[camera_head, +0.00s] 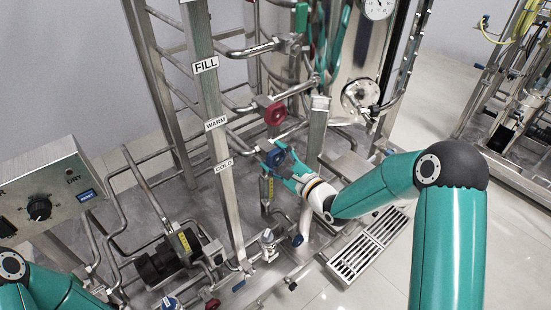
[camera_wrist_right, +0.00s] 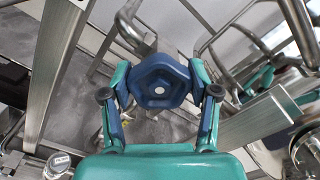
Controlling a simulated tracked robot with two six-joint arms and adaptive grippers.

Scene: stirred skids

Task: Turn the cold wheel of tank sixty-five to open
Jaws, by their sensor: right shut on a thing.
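The cold wheel is the blue handwheel (camera_head: 276,157), just right of the post label COLD (camera_head: 223,165) in the head view.
A red handwheel (camera_head: 275,113) sits above the blue one, near the WARM label (camera_head: 216,123). The FILL label (camera_head: 205,65) is higher on the post. Pipes surround the wheel closely. A control box (camera_head: 45,195) stands at the left. A floor grate (camera_head: 369,246) lies below my right arm.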

